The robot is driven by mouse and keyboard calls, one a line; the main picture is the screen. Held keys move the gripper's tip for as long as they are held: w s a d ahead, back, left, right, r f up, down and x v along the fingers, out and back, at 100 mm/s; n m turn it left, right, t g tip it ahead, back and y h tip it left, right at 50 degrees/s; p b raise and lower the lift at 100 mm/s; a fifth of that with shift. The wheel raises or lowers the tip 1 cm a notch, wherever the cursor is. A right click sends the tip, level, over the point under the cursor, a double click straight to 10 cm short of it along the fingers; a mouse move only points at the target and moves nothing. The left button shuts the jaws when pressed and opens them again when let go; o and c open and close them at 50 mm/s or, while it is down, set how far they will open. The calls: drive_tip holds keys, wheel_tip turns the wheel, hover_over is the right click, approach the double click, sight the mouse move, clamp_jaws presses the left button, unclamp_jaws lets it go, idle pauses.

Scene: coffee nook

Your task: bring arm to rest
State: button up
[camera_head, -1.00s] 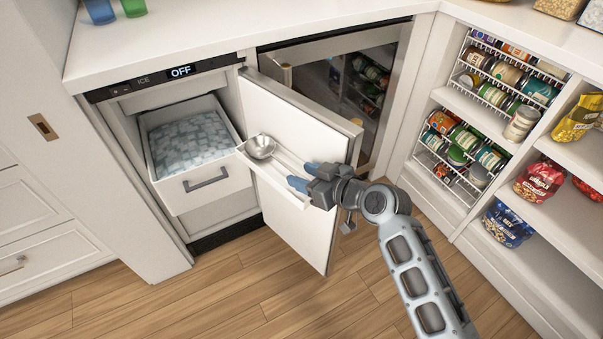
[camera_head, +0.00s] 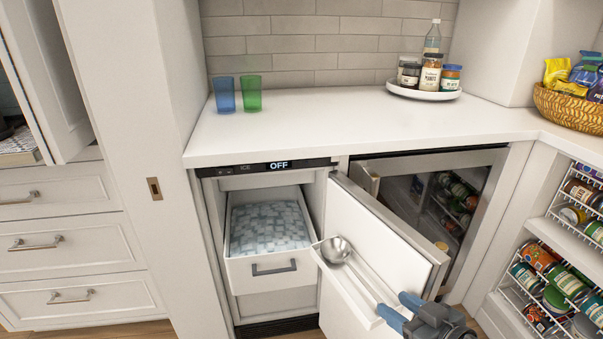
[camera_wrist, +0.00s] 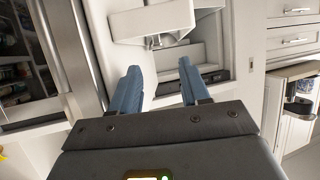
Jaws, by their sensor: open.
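My gripper (camera_head: 398,309) is at the lower right of the head view, by the right end of the white holder (camera_head: 345,284) on the inside of the open ice-maker door. Its blue fingers are apart. In the wrist view the gap between the fingers (camera_wrist: 158,70) looks empty, with the white holder (camera_wrist: 152,22) beyond them. A metal scoop (camera_head: 338,249) lies in the holder, its bowl at the left end and its handle running toward my gripper. Most of my arm is out of the head view.
The ice-maker door (camera_head: 395,235) stands open beside my gripper. An ice bin (camera_head: 272,266) is pulled out at left. A glass-front fridge (camera_head: 440,190) and can shelves (camera_head: 560,270) are at right. Cups and a tray of jars (camera_head: 424,93) stand on the counter (camera_head: 310,130).

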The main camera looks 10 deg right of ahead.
drive_tip(key=s+a+r+m+h+p, duration=0.1)
drive_tip(key=s+m+h+p, duration=0.1)
drive_tip(key=s, duration=0.8)
drive_tip(key=s+a+m+h+p, duration=0.1)
drive_tip(key=s+h+p, duration=0.1)
drive_tip(key=s, duration=0.9)
drive_tip(key=s+a+r+t+p, duration=0.1)
drive_tip(key=s+a+r+p, duration=0.1)
drive_tip(key=s+r, duration=1.2)
drive_tip(key=shift+s+r+t, duration=0.4)
drive_tip(key=shift+r, duration=0.25)
drive_tip(key=shift+a, duration=0.1)
